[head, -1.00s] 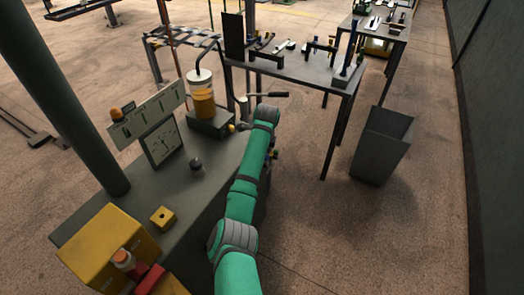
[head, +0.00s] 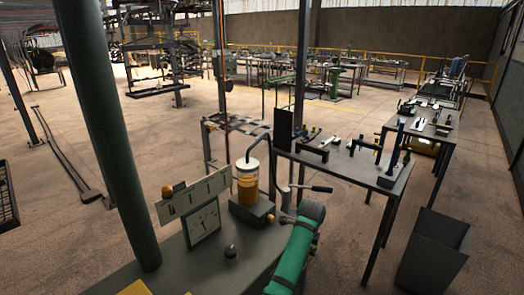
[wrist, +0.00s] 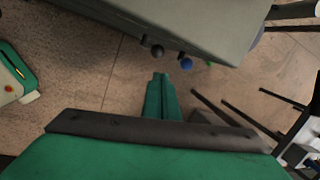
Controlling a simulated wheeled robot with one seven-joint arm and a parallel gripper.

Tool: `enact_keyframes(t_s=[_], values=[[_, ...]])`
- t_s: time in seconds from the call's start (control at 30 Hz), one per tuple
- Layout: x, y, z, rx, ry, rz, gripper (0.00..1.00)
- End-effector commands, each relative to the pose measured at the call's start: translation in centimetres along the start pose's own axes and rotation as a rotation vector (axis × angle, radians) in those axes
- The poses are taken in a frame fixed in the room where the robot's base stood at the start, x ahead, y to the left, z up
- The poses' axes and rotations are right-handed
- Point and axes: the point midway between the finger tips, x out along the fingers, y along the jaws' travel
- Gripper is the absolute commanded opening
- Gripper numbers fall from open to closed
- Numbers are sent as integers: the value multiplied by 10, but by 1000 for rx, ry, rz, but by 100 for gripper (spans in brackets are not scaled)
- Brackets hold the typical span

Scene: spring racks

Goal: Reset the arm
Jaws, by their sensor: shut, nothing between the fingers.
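My green arm (head: 293,255) reaches up from the bottom of the head view, to the right of the grey bench. Its end is not clearly visible there. In the wrist view my gripper (wrist: 160,77) points away from the camera with its two narrow green fingers together and nothing between them. Speckled floor shows beyond the fingertips. The grey bench edge, with a black knob (wrist: 157,51) and a blue knob (wrist: 186,63), is above the fingers in the picture and apart from them.
The grey bench (head: 165,268) holds a jar of orange liquid (head: 247,187), a gauge panel (head: 203,222) and a dark knob (head: 230,252). A dark table (head: 345,168) with tools stands behind. A grey bin (head: 432,250) is at right. A green post (head: 115,150) rises at left.

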Motion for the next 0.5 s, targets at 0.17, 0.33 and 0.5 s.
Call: enact_keyframes(t_s=[0.17, 0.33, 0.5], values=[[51, 26, -38, -105, 71, -74, 0], [92, 56, -75, -250, 149, -161, 0], [122, 90, -107, -410, 224, -239, 0]])
